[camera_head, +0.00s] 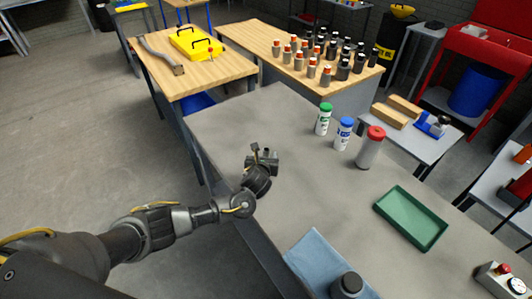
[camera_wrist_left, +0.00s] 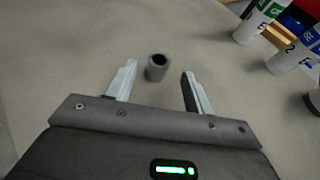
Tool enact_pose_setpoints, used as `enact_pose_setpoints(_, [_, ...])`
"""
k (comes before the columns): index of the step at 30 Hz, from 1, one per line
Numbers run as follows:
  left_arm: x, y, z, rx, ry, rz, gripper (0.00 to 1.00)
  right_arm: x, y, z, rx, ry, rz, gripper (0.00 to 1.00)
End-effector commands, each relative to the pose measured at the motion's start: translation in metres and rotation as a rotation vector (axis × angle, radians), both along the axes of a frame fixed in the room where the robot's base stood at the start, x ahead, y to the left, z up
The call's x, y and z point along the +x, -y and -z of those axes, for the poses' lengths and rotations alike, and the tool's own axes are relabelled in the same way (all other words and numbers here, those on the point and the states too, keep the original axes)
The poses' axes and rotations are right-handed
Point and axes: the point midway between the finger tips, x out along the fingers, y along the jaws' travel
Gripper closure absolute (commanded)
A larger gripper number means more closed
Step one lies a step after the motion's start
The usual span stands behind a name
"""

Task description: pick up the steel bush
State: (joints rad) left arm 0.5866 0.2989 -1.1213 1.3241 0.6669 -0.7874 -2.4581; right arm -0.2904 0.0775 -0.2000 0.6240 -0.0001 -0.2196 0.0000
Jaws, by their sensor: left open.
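The steel bush (camera_wrist_left: 157,67) is a small grey hollow cylinder standing upright on the grey bench top, its dark bore facing up. In the left wrist view it lies just ahead of and between the two fingertips of my left gripper (camera_wrist_left: 158,73). The fingers are spread apart, with a gap on each side of the bush and nothing held. In the head view my left gripper (camera_head: 264,158) is over the left part of the bench; I cannot make out the bush there, likely hidden by the gripper.
White bottles with green (camera_head: 324,118), blue (camera_head: 343,132) and red (camera_head: 370,148) caps stand right of the gripper. A green tray (camera_head: 411,218) lies farther right. The bench between is clear.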

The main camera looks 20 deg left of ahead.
Motion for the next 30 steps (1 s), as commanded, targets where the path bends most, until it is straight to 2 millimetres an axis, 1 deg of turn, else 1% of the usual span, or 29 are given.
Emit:
enact_pose_setpoints(6, [0.025, -0.005, 0.009, -0.001, 0.0, -0.003, 0.48, -0.007, 0.002, -0.005, -0.003, -0.009, -0.001, 1.0])
enact_pose_setpoints(10, [0.038, -0.006, 0.016, 0.0, 0.001, -0.001, 0.48, -0.012, 0.003, -0.003, -0.004, -0.015, -0.001, 1.0])
enact_pose_setpoints(14, [0.044, -0.007, 0.019, -0.001, 0.001, 0.0, 0.48, -0.013, 0.004, -0.003, -0.005, -0.016, -0.002, 1.0])
enact_pose_setpoints(20, [0.045, -0.007, 0.019, -0.001, 0.001, 0.001, 0.48, -0.013, 0.004, -0.003, -0.005, -0.016, -0.002, 1.0])
enact_pose_setpoints(21, [0.045, -0.007, 0.019, -0.001, 0.001, 0.001, 0.49, -0.012, 0.004, -0.003, -0.005, -0.016, -0.002, 1.0])
enact_pose_setpoints(30, [0.044, -0.007, 0.019, -0.001, 0.001, 0.001, 0.89, -0.011, 0.004, -0.003, -0.004, -0.015, -0.001, 1.0])
